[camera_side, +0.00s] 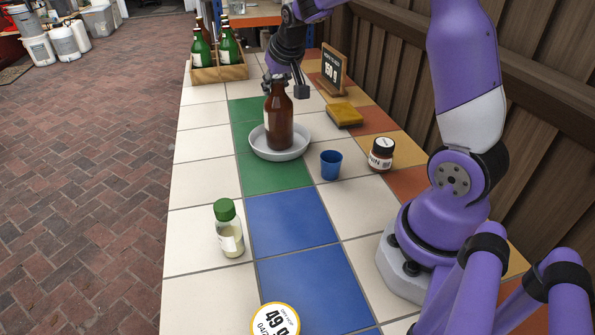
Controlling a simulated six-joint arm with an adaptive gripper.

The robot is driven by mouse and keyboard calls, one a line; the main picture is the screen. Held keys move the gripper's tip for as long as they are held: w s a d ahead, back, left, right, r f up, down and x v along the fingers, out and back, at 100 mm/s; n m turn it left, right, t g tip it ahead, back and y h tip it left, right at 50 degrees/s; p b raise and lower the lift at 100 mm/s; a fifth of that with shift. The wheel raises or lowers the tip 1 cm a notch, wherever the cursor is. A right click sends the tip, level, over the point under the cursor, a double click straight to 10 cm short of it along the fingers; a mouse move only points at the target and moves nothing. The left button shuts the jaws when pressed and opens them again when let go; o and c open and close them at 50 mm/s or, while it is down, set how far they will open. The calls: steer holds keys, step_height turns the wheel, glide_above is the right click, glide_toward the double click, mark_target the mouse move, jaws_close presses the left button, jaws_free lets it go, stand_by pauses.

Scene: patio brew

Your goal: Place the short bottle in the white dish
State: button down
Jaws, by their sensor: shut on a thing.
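A short brown glass bottle (280,118) with a pale label at its left edge stands upright within the white dish (292,154). Its base is inside the dish's rim; I cannot tell whether it bears fully on the dish floor. My gripper (284,86) is at the bottle's top, shut on its neck, with one finger to the left and one to the right. The gripper partly hides the bottle's mouth. The dish sits on the green and white tiles.
A wooden crate (219,74) of bottles stands at the back left. A green-capped jar (229,228) stands front left. The blue tiles are mostly clear.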

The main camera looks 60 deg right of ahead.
steer(key=c, duration=0.6)
jaws_free()
steer(key=shift+f, duration=0.15)
steer(key=shift+s+a+r, duration=0.1)
steer(key=shift+r, duration=0.4)
steer(key=v, duration=1.1)
steer(key=s+a+f+n+y, duration=0.1)
steer(key=s+a+f+n, duration=0.1)
steer(key=s+a, duration=0.5)
steer(key=s+a+f+n+y, duration=0.2)
steer(key=s+a+f+n, duration=0.1)
steer(key=s+a, duration=0.3)
steer(key=shift+s+a+f+n, duration=0.25)
steer(key=shift+s+a+n, duration=0.1)
steer(key=shift+a+n, duration=0.35)
